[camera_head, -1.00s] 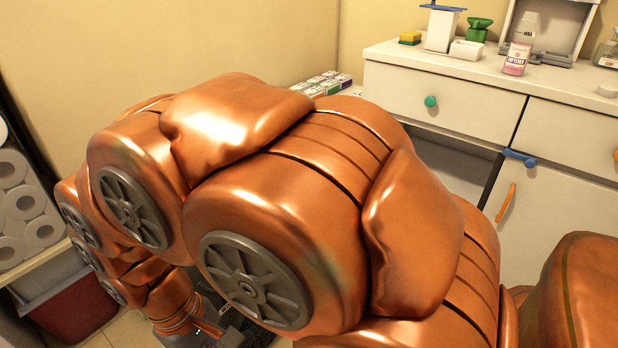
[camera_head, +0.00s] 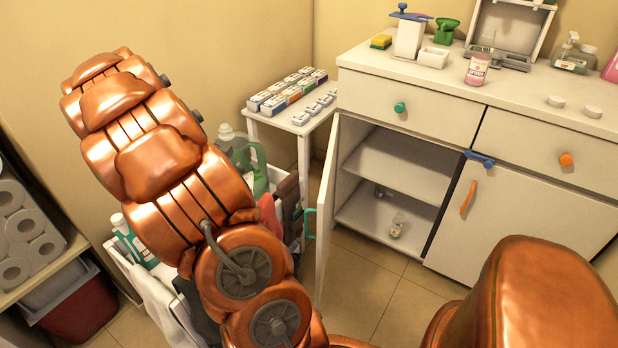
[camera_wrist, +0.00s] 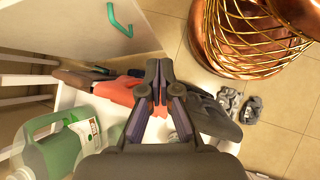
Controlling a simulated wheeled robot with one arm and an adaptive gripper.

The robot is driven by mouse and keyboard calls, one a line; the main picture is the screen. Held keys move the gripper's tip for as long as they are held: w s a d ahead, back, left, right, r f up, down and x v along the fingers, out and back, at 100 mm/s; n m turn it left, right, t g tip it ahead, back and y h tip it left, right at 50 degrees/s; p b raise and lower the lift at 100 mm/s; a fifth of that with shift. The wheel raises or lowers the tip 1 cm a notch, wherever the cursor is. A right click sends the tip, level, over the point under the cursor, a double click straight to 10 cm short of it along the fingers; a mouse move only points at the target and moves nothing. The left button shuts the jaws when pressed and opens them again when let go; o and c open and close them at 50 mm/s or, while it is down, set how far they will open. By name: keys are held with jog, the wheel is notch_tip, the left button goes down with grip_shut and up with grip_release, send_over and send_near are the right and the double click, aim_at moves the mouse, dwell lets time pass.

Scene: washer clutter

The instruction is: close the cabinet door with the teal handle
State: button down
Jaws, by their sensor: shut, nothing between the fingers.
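The cabinet door (camera_head: 324,205) with the teal handle (camera_head: 309,223) stands open on the left side of the white cabinet in the head view, swung out toward me. In the head view my gripper is hidden behind my arm.
A cart (camera_head: 112,250) with bottles, a red item and dark items stands by the door. A small white table (camera_head: 290,127) with boxes is behind. A blue item (camera_head: 479,158) hangs by the drawers. The floor (camera_head: 365,280) before the opening is clear.

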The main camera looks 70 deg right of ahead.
jog(key=d+n+g+p, duration=0.2)
jog(key=d+p, duration=0.2)
jog(key=d, duration=0.8)
send_near(321, 213)
jog(key=s+d+f, duration=0.2)
jog(key=d+f, duration=0.1)
jog(key=d, duration=0.3)
jog(key=shift+s+d+f, duration=0.15)
jog(key=shift+s+f, duration=0.05)
jog(key=shift+f, duration=0.15)
